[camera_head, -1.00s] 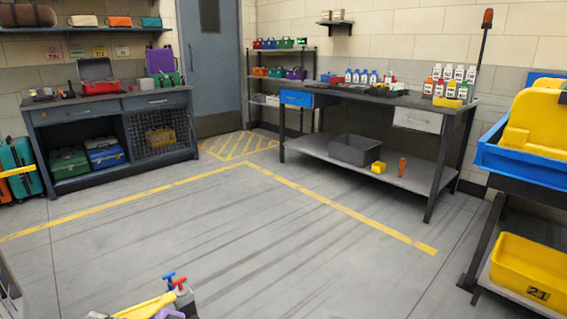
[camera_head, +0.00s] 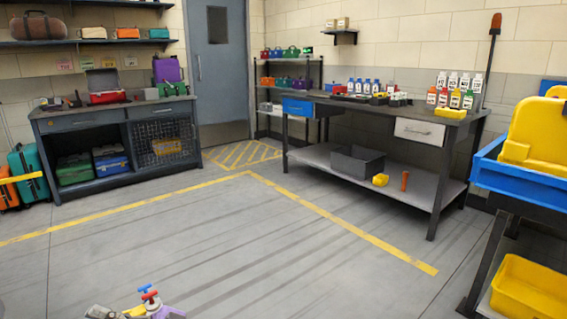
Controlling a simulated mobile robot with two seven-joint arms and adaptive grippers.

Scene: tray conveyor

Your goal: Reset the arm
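The task names no object, and neither of my grippers can be made out in the head view. At the bottom edge a small cluster of items (camera_head: 150,301) is cut off by the frame. It has a red top and a blue top, with grey, yellow and purple parts below. I cannot tell what carries it.
A dark workbench (camera_head: 440,135) with bottles stands at the back right. A dark cabinet (camera_head: 85,118) stands at the back left. A blue tray (camera_head: 530,182) with yellow pieces is at the right, above a yellow bin (camera_head: 532,290). The grey floor (camera_head: 230,235) between them is clear.

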